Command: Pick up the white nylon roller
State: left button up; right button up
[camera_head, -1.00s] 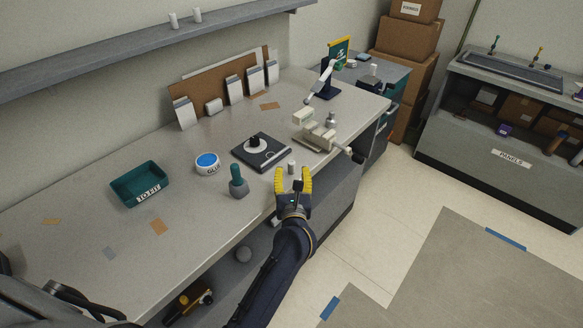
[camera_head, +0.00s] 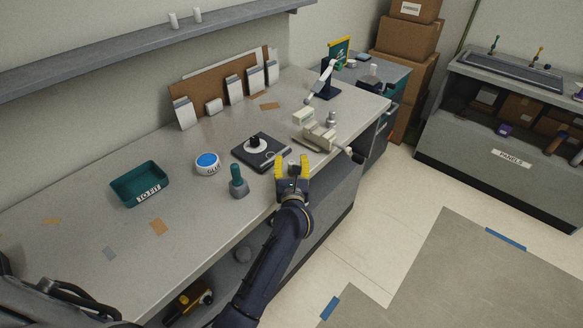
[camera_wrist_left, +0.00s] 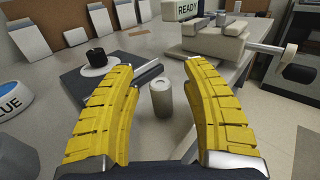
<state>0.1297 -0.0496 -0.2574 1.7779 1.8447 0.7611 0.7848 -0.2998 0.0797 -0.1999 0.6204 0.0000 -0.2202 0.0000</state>
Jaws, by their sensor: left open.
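The white nylon roller (camera_wrist_left: 161,98) is a small pale cylinder standing upright on the bench near its front edge. In the left wrist view it stands between and beyond the two yellow fingers, with a gap on both sides. My left gripper (camera_head: 292,163) is open, its fingers pointing toward the roller. In the head view the roller shows only as a small pale patch between the fingers. My right gripper is not in view.
A black plate with a round white hub (camera_head: 260,152) lies just left of the roller. A beige vise (camera_head: 318,134) stands behind right. A teal-topped grey tool (camera_head: 238,183), a glue tub (camera_head: 207,163) and a teal tray (camera_head: 139,184) are further left.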

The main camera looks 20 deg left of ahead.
pick_arm(q)
jog(key=shift+c, duration=0.6)
grip_shut()
jog(key=shift+r, duration=0.15)
